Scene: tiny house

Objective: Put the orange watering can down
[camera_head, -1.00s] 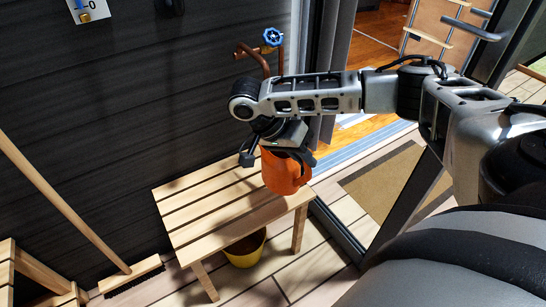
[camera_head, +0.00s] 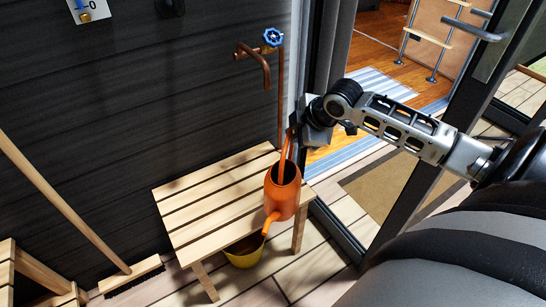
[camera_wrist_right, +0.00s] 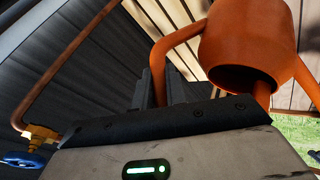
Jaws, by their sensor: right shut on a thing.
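The orange watering can (camera_head: 283,199) is at the right end of the slatted wooden bench (camera_head: 195,210) in the head view, its spout pointing down-left past the bench's front edge. I cannot tell whether its base touches the slats. My right gripper (camera_head: 293,136) is above and behind the can, shut on its tall handle. In the right wrist view my right gripper's dark fingers (camera_wrist_right: 163,88) are at the handle, and the can (camera_wrist_right: 250,35) shows its open mouth at upper right. My left gripper is not in view.
A copper tap (camera_head: 258,58) with a blue handwheel is on the dark wall behind. A yellow bucket (camera_head: 243,258) stands under the bench. A broom (camera_head: 70,205) leans at left. A glass door frame is at right. The bench's left part is bare.

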